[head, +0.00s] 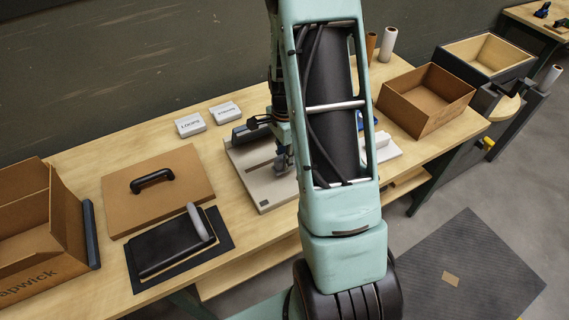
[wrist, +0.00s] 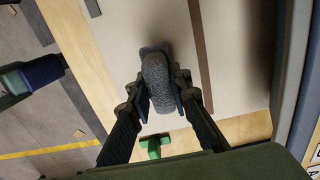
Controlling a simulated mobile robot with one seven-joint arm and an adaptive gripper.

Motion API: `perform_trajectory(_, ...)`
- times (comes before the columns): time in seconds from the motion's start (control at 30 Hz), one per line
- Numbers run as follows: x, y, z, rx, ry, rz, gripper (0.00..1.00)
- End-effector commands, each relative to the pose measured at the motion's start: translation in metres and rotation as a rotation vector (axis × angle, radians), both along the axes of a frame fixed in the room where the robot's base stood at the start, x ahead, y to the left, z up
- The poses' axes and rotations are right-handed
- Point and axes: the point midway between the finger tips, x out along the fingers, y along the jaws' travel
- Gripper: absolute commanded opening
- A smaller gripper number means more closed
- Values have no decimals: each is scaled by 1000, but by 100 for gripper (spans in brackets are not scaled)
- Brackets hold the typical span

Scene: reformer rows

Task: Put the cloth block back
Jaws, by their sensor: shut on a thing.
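The cloth block (wrist: 157,80) is a dark grey, fuzzy, rounded piece in the wrist view. My gripper (wrist: 160,90) is shut on it, with one finger on each side. In the head view my gripper (head: 283,163) is over the pale board (head: 268,203) at the middle of the bench, partly hidden by my arm. The cloth block cannot be made out clearly there.
A brown panel with a black handle (head: 152,179), a black pad (head: 172,247) with a grey rounded piece (head: 199,222), and an open carton (head: 40,225) are at left. Two white boxes (head: 189,124) stand behind. An open brown box (head: 425,99) is at right.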

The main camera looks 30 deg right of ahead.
Motion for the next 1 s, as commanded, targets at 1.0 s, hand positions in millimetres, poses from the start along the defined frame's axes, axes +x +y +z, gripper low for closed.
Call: perform_trajectory(1.0,-2,1,-25,2,3,0,36)
